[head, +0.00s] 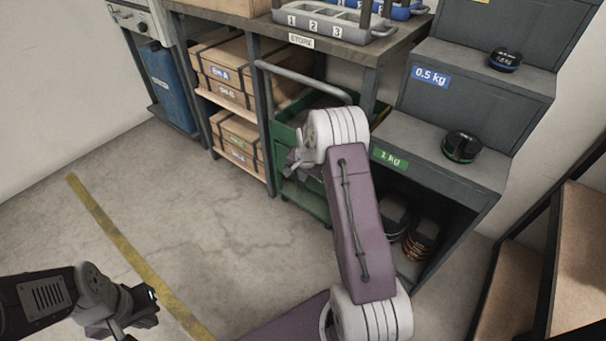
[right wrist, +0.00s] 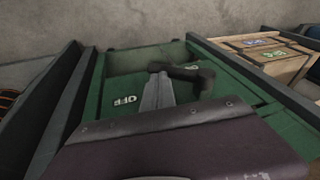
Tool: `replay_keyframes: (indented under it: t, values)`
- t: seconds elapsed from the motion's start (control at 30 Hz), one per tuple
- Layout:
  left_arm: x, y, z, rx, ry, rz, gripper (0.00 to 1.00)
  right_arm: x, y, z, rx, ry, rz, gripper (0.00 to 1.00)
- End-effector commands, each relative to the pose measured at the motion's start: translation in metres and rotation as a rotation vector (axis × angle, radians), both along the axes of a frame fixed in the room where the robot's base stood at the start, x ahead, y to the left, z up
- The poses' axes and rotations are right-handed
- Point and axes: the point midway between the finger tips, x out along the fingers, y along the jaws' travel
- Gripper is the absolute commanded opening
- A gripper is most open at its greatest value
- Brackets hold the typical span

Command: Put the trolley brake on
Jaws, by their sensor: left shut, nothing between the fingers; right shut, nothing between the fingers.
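The green trolley (head: 313,203) with a grey push handle (head: 300,80) stands under the bench, partly hidden by my right arm. In the right wrist view its green panel (right wrist: 118,122) carries an OFF label (right wrist: 124,100) and a second pale label (right wrist: 193,67), too small to read surely. A dark brake lever (right wrist: 188,73) lies across the panel close to that second label. My right gripper (right wrist: 158,88) is shut and empty, its tips just at the lever; I cannot tell whether they touch. My left gripper (head: 138,308) is shut and empty, low over the floor, away from the trolley.
Shelves with wooden crates (head: 225,72) stand left of the trolley. A grey stepped stand (head: 470,165) with dark round weights (head: 460,146) stands to its right. The floor at left is clear, crossed by a yellow line (head: 125,245).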

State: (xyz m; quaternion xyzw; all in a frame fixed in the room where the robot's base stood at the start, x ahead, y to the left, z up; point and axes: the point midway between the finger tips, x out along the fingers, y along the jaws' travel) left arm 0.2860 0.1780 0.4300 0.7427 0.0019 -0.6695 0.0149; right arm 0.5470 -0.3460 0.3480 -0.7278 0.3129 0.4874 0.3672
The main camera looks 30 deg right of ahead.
Motion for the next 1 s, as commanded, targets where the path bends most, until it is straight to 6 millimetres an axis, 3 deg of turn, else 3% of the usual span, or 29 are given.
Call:
replay_keyframes:
  t: [0.47, 1.0]
  values:
    - [0.000, 0.000, 0.023, 0.000, 0.000, 0.000, 0.00, 0.001, 0.001, -0.008, 0.001, 0.003, 0.000, 0.00]
    - [0.000, 0.000, 0.050, 0.000, 0.000, 0.000, 0.00, 0.008, 0.004, -0.031, 0.001, 0.002, 0.001, 0.00]
